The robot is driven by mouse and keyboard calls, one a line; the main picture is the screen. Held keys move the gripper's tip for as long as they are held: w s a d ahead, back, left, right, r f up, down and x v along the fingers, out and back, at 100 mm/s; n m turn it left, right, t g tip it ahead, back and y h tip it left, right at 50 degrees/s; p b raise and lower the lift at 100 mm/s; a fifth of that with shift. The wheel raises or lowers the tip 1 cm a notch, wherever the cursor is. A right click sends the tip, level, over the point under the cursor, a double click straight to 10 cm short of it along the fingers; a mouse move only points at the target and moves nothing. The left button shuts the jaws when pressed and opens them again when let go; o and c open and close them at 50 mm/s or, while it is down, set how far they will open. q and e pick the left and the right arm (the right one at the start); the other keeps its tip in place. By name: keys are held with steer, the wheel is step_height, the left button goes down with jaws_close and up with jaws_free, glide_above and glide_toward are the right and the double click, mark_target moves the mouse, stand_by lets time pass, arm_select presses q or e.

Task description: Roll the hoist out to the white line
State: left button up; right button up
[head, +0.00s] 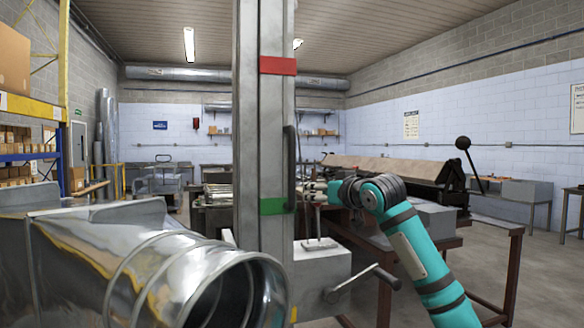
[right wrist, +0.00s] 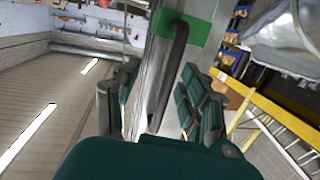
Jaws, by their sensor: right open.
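The hoist's grey upright mast (head: 263,130) stands close in front of me, with a red band (head: 278,65) high up and a green band (head: 272,206) lower down. A dark vertical handle (head: 291,165) is on its right side. The handle also shows in the right wrist view (right wrist: 177,72), below the green band there. My right gripper (head: 312,190) is at the handle's lower part in the head view. In the right wrist view its fingers (right wrist: 152,100) are apart, one on each side of the handle. My left gripper is not in view. I see no white line.
A shiny duct piece (head: 105,255) fills the lower left, close to the mast. A crank (head: 365,283) sticks out right of the mast. A workbench with a brown frame (head: 515,265) stands behind my right arm. Yellow and blue shelving (head: 35,108) is at the left.

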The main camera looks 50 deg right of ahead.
steer(key=t, duration=0.1)
glide_toward(293, 159)
steer(key=shift+n, duration=0.4)
steer(key=p+x, duration=0.3)
steer(key=p, duration=0.2)
steer(key=p+x, duration=0.4)
steer(key=p, duration=0.1)
steer(key=p+x, duration=0.4)
steer(key=p, duration=0.1)
steer(key=shift+d+r+p, duration=0.1)
steer(key=shift+r+p, duration=0.25)
steer(key=shift+c, duration=0.3)
jaws_close()
steer(key=shift+w+f, duration=0.35)
steer(key=shift+w, duration=0.05)
